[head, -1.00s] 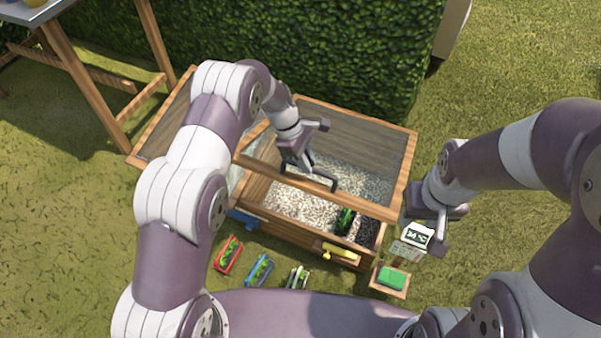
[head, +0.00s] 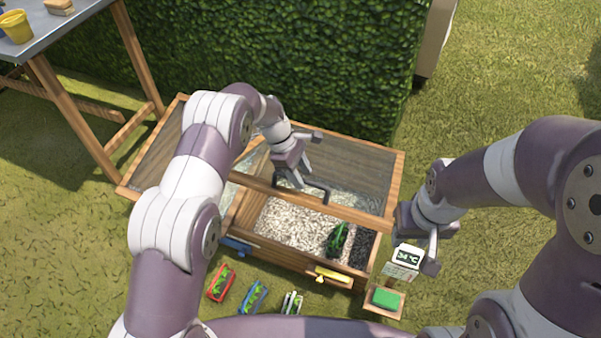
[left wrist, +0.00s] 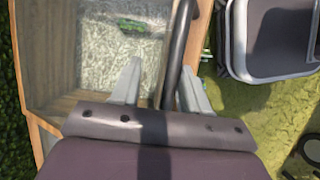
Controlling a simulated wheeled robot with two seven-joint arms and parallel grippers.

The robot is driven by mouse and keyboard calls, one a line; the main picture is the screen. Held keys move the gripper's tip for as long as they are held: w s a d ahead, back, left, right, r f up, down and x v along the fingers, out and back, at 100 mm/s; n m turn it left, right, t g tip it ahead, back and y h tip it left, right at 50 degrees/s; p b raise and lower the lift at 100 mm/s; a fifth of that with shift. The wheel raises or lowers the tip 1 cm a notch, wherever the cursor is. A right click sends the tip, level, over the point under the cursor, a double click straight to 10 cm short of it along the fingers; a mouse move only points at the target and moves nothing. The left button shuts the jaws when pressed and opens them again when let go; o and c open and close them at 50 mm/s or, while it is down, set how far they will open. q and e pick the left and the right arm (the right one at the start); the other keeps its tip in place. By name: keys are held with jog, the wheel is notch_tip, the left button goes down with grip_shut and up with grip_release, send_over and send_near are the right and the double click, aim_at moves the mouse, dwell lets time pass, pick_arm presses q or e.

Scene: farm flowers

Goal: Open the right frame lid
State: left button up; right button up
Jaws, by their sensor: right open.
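The right frame lid (head: 345,207) is a wooden frame with a clear pane, raised part way above its bed, its front edge off the box. Its dark handle (head: 318,192) is on the front rail. My left gripper (head: 298,178) is at this handle. In the left wrist view, the handle bar (left wrist: 174,55) runs between the two spread fingers (left wrist: 160,85), with a gap beside the left finger. My right gripper (head: 418,248) is open beside the box's right end, near a white 34 °C display (head: 405,257).
The left lid (head: 155,150) lies partly behind my left arm. The bed holds pale gravel (head: 295,228) and a green item (head: 337,238). Red, blue and white plant trays (head: 254,297) lie in front. A small wooden box with a green block (head: 386,298) is at right. A hedge (head: 290,60) stands behind.

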pick_arm(q)
jog(key=shift+s+a, duration=0.1)
jog(key=shift+a, duration=0.05)
dwell(0.3)
jog(key=p+v, duration=1)
jog(key=v, duration=0.2)
jog(key=shift+a+r, duration=0.2)
jog(key=shift+r, duration=0.1)
